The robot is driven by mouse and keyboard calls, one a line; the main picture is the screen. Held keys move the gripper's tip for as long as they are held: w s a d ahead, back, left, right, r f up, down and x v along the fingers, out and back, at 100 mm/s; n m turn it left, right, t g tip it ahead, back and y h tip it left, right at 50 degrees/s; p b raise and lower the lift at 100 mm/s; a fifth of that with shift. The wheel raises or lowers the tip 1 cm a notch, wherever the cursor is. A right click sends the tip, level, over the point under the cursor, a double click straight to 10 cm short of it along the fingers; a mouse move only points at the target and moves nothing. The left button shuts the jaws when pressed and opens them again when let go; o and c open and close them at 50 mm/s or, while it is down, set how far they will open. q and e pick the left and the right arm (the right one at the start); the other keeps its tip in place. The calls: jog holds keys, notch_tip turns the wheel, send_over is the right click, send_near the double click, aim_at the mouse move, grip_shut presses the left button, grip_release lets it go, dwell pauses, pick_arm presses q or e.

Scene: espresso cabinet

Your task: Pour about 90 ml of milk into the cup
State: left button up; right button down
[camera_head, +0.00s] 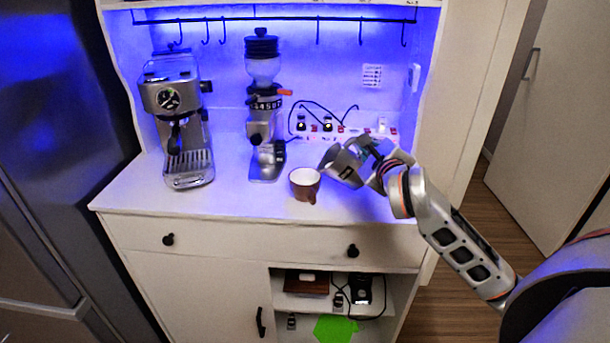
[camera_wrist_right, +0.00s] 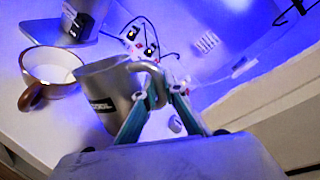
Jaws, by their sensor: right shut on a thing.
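The cup (camera_head: 304,194), brown outside and white inside, stands upright on the white counter near its front edge. It also shows at the left of the right wrist view (camera_wrist_right: 52,68). I cannot tell whether it holds milk. A grey metal milk pitcher (camera_head: 342,168) is just right of the cup, tilted with its mouth toward the cup. My right gripper (camera_head: 374,158) is shut on the pitcher's handle, seen in the right wrist view beside the pitcher's body (camera_wrist_right: 108,98). No milk stream shows, and the pitcher's contents are hidden. My left gripper is not in view.
An espresso machine (camera_head: 176,110) stands at the left of the counter (camera_head: 235,205), and a grinder (camera_head: 264,130) stands behind the cup to the left. A power strip (camera_head: 345,136) with cables is at the back right. The front counter between machine and cup is clear.

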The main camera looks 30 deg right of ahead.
jog(key=shift+w+a+r+n+p, duration=0.2)
jog(key=shift+a+r+n+p, duration=0.3)
jog(key=shift+p, duration=0.3)
jog(key=shift+w+a+r+n+p, duration=0.2)
jog(key=shift+a+r+n+p, duration=0.1)
jog(key=shift+r+n+p, duration=0.4)
dwell(1.4)
jog(key=shift+f, duration=0.1)
